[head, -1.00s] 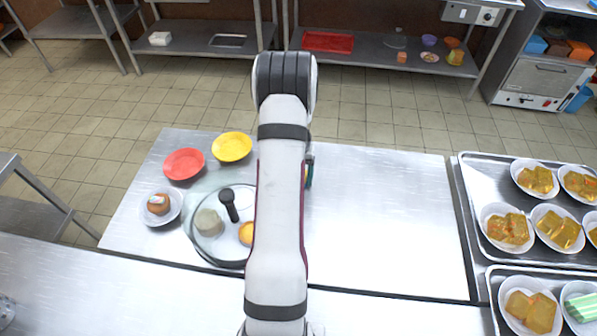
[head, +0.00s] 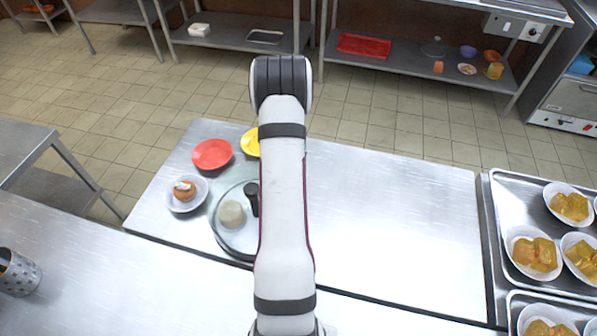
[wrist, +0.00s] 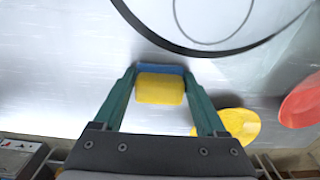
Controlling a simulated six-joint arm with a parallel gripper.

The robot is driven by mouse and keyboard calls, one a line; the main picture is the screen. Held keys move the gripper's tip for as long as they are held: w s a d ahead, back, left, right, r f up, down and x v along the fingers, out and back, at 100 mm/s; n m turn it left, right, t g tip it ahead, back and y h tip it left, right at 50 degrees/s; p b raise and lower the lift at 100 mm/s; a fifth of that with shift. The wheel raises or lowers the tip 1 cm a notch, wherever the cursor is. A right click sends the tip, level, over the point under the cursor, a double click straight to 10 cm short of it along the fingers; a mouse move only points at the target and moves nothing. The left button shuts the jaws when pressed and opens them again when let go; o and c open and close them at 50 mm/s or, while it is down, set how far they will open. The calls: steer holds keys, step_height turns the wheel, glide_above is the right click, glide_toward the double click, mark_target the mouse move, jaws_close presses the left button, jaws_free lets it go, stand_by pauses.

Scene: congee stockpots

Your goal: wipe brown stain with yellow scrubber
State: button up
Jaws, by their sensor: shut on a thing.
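The yellow scrubber (wrist: 160,90), with a blue layer on its far side, sits between the teal fingers of my gripper (wrist: 160,72) in the wrist view. The gripper is shut on it, over the bare metal tabletop. I cannot tell whether the scrubber touches the top. In the head view my arm hides both gripper and scrubber. No brown stain shows in either view; it may be hidden behind my arm.
A round glass lid (head: 231,242) lies on the table (head: 400,220), left of my arm. A red plate (head: 212,154), yellow plate (head: 250,142) and white bowl (head: 187,205) stand near it. Food trays (head: 494,230) are at right. The table right of my arm is clear.

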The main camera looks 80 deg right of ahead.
mark_target(324, 186)
steer(key=shift+s, duration=4.9)
step_height(324, 186, up, 8)
steer(key=shift+r, duration=0.1)
steer(key=w+a+r+n, duration=0.4)
steer(key=w+a+r, duration=0.15)
steer(key=w, duration=0.65)
steer(key=w+a+r+n, duration=0.4)
steer(key=w+a, duration=0.3)
steer(key=w, duration=0.5)
steer(key=w+a+r+n, duration=0.2)
steer(key=a+r+n, duration=0.1)
steer(key=a, duration=0.7)
steer(key=w+a+r+n, duration=0.2)
steer(key=a+r+n, duration=0.1)
steer(key=a, duration=0.7)
steer(key=w+a+r+n, duration=0.3)
steer(key=a+r+n, duration=0.1)
steer(key=a, duration=0.7)
steer(key=shift+r, duration=0.35)
steer(key=shift+w+d, duration=0.1)
